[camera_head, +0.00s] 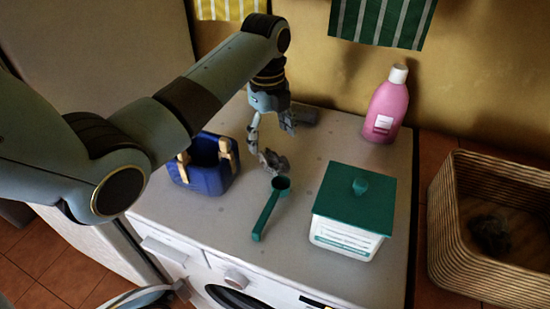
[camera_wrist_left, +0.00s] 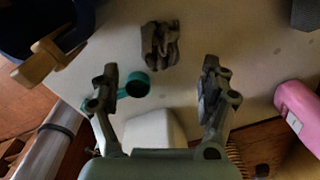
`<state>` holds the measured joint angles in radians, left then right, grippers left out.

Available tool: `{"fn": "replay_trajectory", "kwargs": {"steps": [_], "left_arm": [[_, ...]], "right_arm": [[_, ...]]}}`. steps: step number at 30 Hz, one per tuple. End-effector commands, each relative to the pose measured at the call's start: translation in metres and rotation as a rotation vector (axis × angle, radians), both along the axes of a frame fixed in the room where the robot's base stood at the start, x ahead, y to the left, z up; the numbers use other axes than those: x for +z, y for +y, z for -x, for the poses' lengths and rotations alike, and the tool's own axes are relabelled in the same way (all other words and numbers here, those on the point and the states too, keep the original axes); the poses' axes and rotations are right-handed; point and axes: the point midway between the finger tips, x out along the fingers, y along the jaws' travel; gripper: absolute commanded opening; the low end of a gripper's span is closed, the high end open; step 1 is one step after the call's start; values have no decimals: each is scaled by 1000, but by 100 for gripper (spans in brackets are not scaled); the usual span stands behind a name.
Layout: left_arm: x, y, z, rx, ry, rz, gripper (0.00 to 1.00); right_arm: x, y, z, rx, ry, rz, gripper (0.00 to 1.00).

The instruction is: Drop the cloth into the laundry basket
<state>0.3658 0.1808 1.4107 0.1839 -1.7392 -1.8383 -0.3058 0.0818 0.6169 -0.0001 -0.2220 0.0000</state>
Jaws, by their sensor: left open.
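A small crumpled grey cloth (camera_head: 273,161) lies on the white top of the washing machine. It also shows in the left wrist view (camera_wrist_left: 159,45), lying beyond the fingertips. My left gripper (camera_head: 270,134) is open above and just behind the cloth, with nothing between its fingers. In the left wrist view its two fingers (camera_wrist_left: 160,78) are wide apart, and the cloth lies apart from them. The woven laundry basket (camera_head: 453,238) stands at the right, with a dark crumpled piece (camera_head: 490,233) inside. My right gripper is not in view.
A blue peg basket (camera_head: 208,183) is left of the cloth. A green scoop (camera_head: 270,208) lies close in front of it. A green-lidded box (camera_head: 352,212) and pink bottle (camera_head: 385,106) stand between cloth and basket. A grey object (camera_head: 304,115) lies behind. Striped towels (camera_head: 382,20) hang above.

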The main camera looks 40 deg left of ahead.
Motion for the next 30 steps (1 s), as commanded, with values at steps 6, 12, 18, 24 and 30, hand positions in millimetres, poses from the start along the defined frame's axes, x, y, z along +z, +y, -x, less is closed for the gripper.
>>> {"fn": "replay_trajectory", "kwargs": {"steps": [6, 12, 18, 24, 30], "left_arm": [[-24, -1, -1, 0, 0, 0, 79], [-50, -4, -2, 0, 2, 0, 79], [-74, -5, -3, 0, 0, 0, 79], [-76, -5, -4, 0, -2, 0, 79], [-76, -5, -4, 0, -2, 0, 60]], "right_arm": [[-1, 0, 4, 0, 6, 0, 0], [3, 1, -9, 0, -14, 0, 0], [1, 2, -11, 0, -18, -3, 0], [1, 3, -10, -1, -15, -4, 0], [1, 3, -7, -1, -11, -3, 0]]}}
